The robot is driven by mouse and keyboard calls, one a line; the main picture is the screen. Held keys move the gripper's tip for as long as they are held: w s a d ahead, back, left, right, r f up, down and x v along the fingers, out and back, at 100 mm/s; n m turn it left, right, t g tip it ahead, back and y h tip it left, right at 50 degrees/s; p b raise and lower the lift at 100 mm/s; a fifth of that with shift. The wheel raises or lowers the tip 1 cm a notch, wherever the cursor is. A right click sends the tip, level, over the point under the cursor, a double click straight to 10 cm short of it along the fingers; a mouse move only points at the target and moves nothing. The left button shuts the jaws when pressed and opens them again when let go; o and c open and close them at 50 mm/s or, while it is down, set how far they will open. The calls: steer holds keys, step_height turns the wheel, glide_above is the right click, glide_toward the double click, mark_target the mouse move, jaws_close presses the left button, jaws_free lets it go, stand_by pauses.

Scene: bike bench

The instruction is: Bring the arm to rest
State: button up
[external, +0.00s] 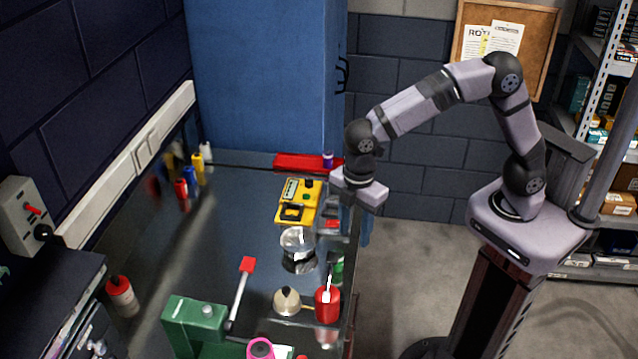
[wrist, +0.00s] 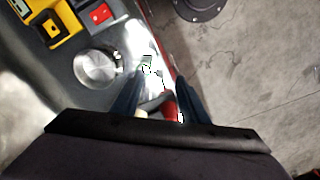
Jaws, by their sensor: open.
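My arm (external: 437,92) arches from its pedestal over to the right edge of the bench. My gripper (wrist: 158,82) points down near that edge. In the wrist view its two dark blue fingers stand apart, with nothing held between them. A red bottle (external: 327,301) stands below on the bench's right side; part of a red thing shows between the fingers in the wrist view. A round silver dish (wrist: 97,69) lies left of the fingers.
The bench (external: 235,225) holds a yellow device (external: 299,201), a green vise (external: 195,322), a red-topped white bottle (external: 122,296) and several small bottles at the back left. A blue cabinet (external: 262,75) rises behind. Shelves (external: 610,100) stand at right. Floor beside the bench is open.

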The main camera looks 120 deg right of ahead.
steer(key=s+a+f+m, duration=0.1)
steer(key=s+a+f, duration=0.1)
steer(key=s+a, duration=0.6)
steer(key=s+a+f+m, duration=0.1)
steer(key=s+a+f, duration=0.2)
steer(key=s+a, duration=0.5)
steer(key=shift+a, duration=0.95)
